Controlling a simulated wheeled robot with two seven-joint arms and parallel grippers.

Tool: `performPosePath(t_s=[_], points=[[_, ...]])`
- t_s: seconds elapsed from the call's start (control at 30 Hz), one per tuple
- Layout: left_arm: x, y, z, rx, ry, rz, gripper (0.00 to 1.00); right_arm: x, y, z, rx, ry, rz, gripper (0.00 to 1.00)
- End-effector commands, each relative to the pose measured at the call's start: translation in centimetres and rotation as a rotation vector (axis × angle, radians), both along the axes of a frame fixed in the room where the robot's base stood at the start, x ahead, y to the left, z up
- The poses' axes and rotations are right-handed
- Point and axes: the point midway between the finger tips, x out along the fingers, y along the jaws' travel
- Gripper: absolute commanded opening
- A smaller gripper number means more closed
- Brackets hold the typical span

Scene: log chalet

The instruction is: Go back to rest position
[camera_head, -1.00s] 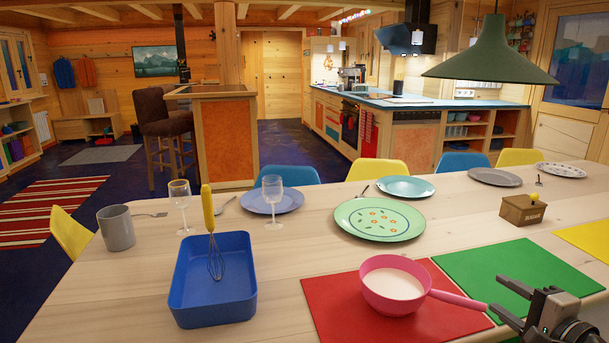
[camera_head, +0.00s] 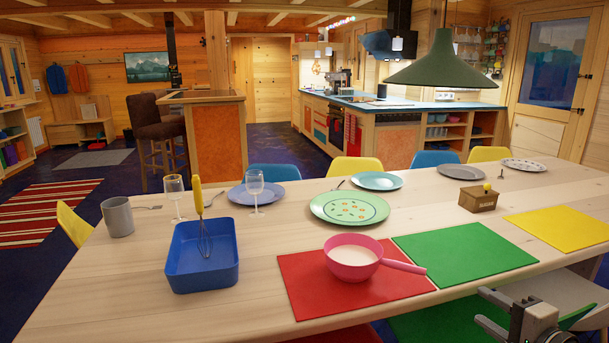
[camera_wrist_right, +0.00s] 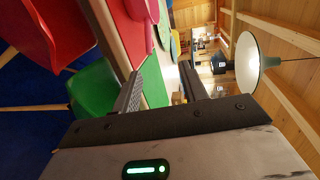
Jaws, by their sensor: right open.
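My right gripper (camera_head: 492,312) is open and empty at the bottom right of the head view, in front of the table's near edge. In the right wrist view its two fingers (camera_wrist_right: 165,92) stand apart with nothing between them. The pink pan (camera_head: 352,256) with pale contents rests on the red mat (camera_head: 312,290), its handle pointing right over the green mat (camera_head: 465,252). The pan is apart from the gripper. My left gripper does not show in either view.
A blue tray (camera_head: 203,275) with a whisk (camera_head: 201,215) stands left on the table (camera_head: 262,232). Two glasses, a grey mug (camera_head: 118,217), several plates, a small wooden box (camera_head: 478,198) and a yellow mat (camera_head: 560,228) are also on it. Chairs stand around the table, including below the right gripper.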

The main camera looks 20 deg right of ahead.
Motion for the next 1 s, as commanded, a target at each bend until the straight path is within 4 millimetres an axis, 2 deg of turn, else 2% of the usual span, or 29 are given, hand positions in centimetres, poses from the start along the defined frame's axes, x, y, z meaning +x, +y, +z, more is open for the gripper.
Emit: performPosePath(t_s=[0.27,0.37,0.47,0.57,0.63,0.7,0.8,0.9,1.0], points=[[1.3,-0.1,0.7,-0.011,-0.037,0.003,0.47,-1.0,5.0,-6.3,-0.232,0.120,0.119,0.43],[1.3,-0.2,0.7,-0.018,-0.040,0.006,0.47,-1.6,7.6,-9.0,-0.345,0.169,0.188,0.43],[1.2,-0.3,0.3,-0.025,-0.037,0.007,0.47,-2.3,11.2,-12.0,-0.486,0.213,0.284,0.43],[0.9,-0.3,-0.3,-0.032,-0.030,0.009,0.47,-3.4,16.5,-15.4,-0.678,0.248,0.424,0.43],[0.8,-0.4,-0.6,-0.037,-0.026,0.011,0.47,-4.2,20.9,-17.4,-0.844,0.253,0.542,0.43],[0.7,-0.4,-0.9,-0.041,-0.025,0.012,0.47,-4.9,25.1,-18.6,-1.009,0.238,0.651,0.43],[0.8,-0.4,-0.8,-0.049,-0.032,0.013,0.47,-5.5,29.9,-19.3,-1.209,0.195,0.768,0.43],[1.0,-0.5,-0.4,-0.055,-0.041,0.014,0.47,-5.9,32.9,-19.2,-1.346,0.157,0.835,0.43],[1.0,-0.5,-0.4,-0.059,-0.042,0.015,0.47,-6.0,34.2,-19.1,-1.416,0.136,0.865,0.43]])
